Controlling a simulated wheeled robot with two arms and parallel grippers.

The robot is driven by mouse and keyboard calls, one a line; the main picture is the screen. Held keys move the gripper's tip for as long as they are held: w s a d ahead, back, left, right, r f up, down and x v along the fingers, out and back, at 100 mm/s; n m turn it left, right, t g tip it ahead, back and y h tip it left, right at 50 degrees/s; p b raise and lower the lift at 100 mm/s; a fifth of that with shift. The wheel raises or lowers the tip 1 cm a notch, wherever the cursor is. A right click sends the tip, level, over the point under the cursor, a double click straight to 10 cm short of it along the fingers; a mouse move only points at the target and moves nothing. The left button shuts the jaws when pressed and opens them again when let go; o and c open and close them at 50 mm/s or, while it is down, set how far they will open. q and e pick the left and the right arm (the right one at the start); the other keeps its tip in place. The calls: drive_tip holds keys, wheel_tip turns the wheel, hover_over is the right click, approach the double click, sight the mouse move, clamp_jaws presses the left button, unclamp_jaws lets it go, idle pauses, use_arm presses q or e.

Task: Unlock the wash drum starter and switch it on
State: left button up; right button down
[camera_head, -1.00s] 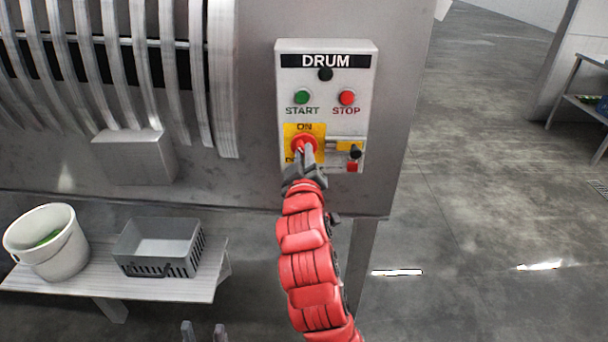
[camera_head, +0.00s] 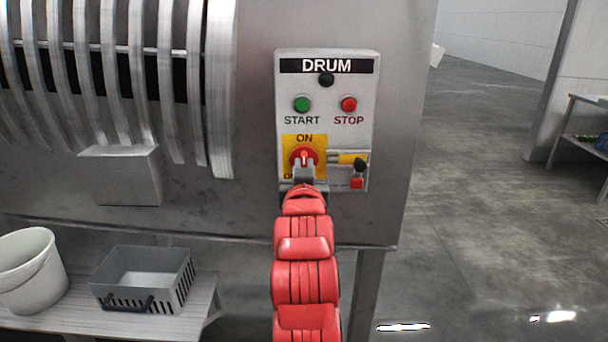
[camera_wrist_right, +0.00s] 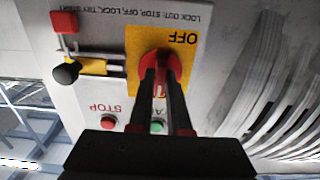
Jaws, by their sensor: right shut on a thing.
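The drum starter box (camera_head: 288,128) is a pale panel marked DRUM. It has a green START button (camera_head: 302,104) and a red STOP button (camera_head: 349,104). The red rotary switch (camera_head: 303,155) sits on a yellow plate marked ON at its top; its white mark looks upright, toward ON. My right gripper (camera_head: 304,168) is shut on this switch; its fingers grip the red switch in the right wrist view (camera_wrist_right: 160,60). Right of it are a bolt with a black knob (camera_head: 360,165) and a red padlock-like piece (camera_head: 357,184). Whether that is locked I cannot tell. My left gripper is out of view.
The ribbed drum (camera_head: 220,90) and a metal box (camera_head: 122,175) are left of the panel. Below, a bench (camera_head: 205,300) holds a white bucket (camera_head: 35,275) and a grey crate (camera_head: 145,270). Open floor (camera_head: 480,210) lies to the right, with a table (camera_head: 575,150) beyond.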

drive_tip(key=shift+f, duration=0.15)
drive_tip(key=c, duration=0.9)
unclamp_jaws()
drive_tip(key=shift+o, duration=0.2)
drive_tip(key=s+b, duration=1)
drive_tip(key=s, duration=0.7)
drive_tip(key=shift+s, duration=0.2)
